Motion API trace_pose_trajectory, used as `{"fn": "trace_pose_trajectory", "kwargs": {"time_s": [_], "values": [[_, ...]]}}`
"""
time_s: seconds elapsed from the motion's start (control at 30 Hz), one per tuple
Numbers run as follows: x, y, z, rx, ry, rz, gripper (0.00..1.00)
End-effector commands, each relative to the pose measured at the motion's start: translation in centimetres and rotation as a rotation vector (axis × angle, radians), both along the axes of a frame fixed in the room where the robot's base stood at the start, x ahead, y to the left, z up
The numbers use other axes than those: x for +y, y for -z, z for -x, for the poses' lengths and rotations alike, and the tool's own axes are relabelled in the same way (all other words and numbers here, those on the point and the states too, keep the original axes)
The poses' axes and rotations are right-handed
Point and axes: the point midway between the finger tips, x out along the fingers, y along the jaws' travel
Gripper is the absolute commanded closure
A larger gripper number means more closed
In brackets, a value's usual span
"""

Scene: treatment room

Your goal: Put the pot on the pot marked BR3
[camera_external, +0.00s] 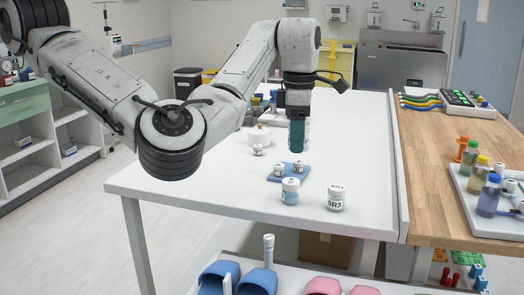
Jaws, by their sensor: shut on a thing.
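The pot marked BR3 (336,200) is white with a greenish lower part and stands upright on the white table (190,182). A similar pot (290,192) with a blue-green lower part stands to its left. My gripper (297,122) is above the table, behind these two pots. It is shut on a tall teal object (297,138) that points straight down. I cannot tell whether this object is a pot, and I see no label on it. Its lower end looks close above the small blue mat (273,177).
Small white pots (299,167) stand on or beside the blue mat. Another small pot (258,150) and a round white vessel (260,135) stand further left. A wooden counter (445,150) with a bottle tray (470,206) is at right. The table's front left is bare.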

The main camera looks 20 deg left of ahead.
Motion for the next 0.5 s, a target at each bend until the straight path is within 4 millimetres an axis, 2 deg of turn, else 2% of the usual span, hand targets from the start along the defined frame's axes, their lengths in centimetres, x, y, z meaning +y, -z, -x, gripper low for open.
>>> {"fn": "trace_pose_trajectory", "kwargs": {"time_s": [0.47,0.5], "values": [[-5.3,4.4,-7.0,0.002,-0.001,-0.005,0.81],[-5.6,5.5,-7.5,0.0,-0.001,-0.005,0.81]]}}
